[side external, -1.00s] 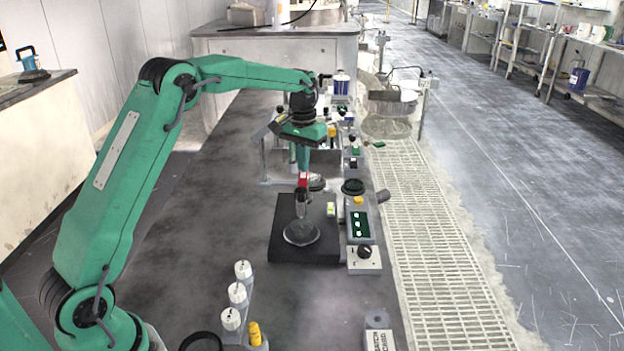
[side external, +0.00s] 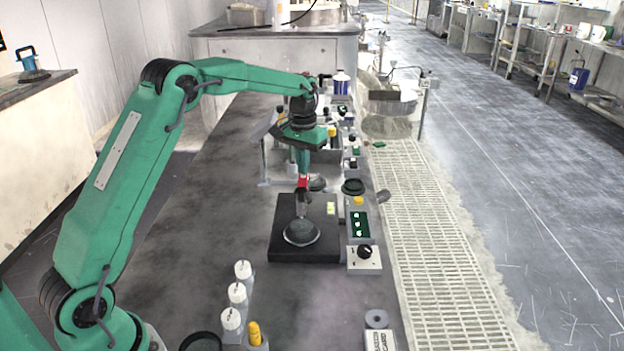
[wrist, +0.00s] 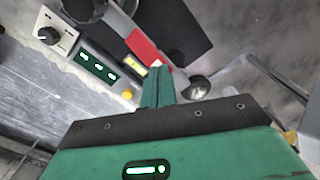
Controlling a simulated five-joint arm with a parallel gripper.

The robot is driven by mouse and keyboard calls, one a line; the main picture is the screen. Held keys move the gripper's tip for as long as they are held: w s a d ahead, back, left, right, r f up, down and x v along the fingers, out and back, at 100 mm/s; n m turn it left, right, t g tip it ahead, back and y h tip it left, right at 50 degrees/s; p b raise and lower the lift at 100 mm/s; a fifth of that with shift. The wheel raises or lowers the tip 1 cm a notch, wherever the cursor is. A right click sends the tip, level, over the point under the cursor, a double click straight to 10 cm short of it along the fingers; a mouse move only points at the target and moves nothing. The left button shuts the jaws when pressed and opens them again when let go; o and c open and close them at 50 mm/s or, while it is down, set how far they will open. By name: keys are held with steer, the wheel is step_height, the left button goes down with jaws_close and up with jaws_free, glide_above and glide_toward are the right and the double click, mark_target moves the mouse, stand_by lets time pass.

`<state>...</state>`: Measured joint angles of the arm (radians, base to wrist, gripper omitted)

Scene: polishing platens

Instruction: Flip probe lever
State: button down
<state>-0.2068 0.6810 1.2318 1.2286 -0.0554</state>
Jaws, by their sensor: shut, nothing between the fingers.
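The probe stand has a black base block (side external: 280,247) with a grey round disc (side external: 301,232) on it. A red lever (side external: 303,182) rises above the disc, on a short metallic part. In the wrist view the lever is a red bar (wrist: 143,48) running down to a pale end beside my fingertips. My gripper (side external: 305,171) points down just above the lever. In the wrist view its green fingers (wrist: 158,80) are together and empty. I cannot tell whether they touch the lever. The lever's pivot is not clear.
A control box with a green display (side external: 358,223) and a black knob (side external: 365,251) stands right of the block. White-capped bottles (side external: 237,293) and a yellow item (side external: 254,333) are at the front. Other equipment stands behind my gripper. The bench left of the block is clear.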

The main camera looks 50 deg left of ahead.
steer(key=shift+f, duration=0.4)
steer(key=shift+r, duration=0.1)
stand_by(0.3)
steer(key=shift+r, duration=3.5)
